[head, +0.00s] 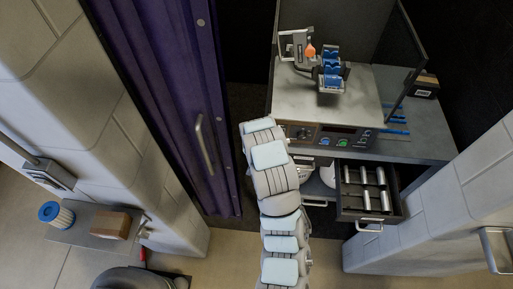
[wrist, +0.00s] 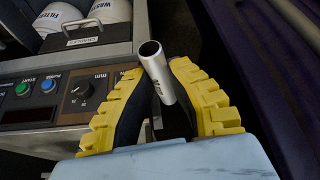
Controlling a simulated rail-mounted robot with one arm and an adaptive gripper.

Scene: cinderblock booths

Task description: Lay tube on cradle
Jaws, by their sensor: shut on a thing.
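A short silver metal tube (wrist: 157,70) is held between the two yellow-padded fingers of my gripper (wrist: 161,74) in the wrist view. Its open end points up and towards the top of that view. In the head view my gripper is hidden behind my arm, left of the bench machine. The cradle looks to be the blue blocks (head: 331,66) on the machine's grey bed, in the head view, apart from my arm. Several more silver tubes (head: 366,176) lie in an open drawer below the machine.
The machine's control panel (head: 322,136) has a knob and coloured buttons; it also shows in the wrist view (wrist: 62,100). An orange-tipped fixture (head: 299,48) stands left of the cradle. A purple door (head: 165,90) is close on the left. White canisters (wrist: 62,17) sit in another drawer.

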